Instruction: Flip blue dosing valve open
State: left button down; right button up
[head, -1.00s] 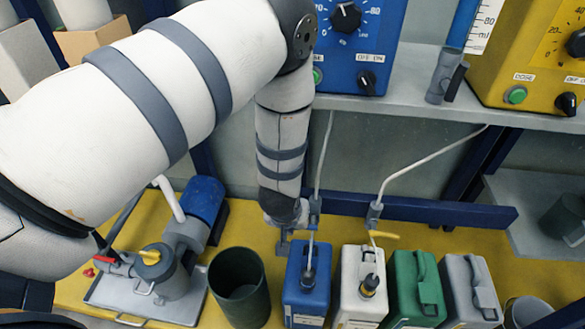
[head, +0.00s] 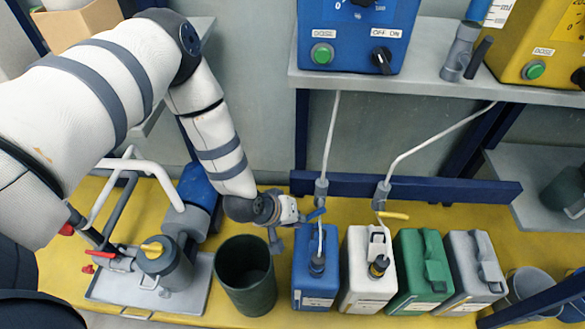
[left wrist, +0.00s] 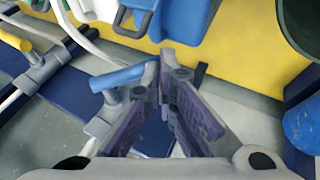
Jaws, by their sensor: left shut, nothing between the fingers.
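The blue dosing valve handle (head: 316,214) sits on a grey fitting (head: 321,190) at the lower end of a thin white pipe, above the blue canister (head: 315,268). It lies crosswise to the pipe. My left gripper (head: 279,238) is shut and empty, just left of this valve. In the left wrist view the blue handle (left wrist: 124,76) reaches toward the closed fingers (left wrist: 178,72), its end beside the fingertips. I cannot tell whether they touch. My right gripper is not in view.
A yellow valve handle (head: 393,215) is to the right, above the white canister (head: 367,275). Green (head: 421,270) and grey (head: 473,270) canisters follow. A dark green bin (head: 246,275) stands below my gripper, with a pump (head: 165,265) at left. A blue beam (head: 400,188) runs behind.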

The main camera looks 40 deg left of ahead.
pick_arm(q)
jog(key=shift+w+d+f+b, duration=0.2)
jog(key=shift+d+f, duration=0.1)
jog(key=shift+f, duration=0.35)
jog(key=shift+w+d+f+b, duration=0.15)
jog(key=shift+d+f, duration=0.15)
jog(key=shift+f, duration=0.3)
jog(key=shift+d+f, duration=0.1)
jog(key=v, duration=1.2)
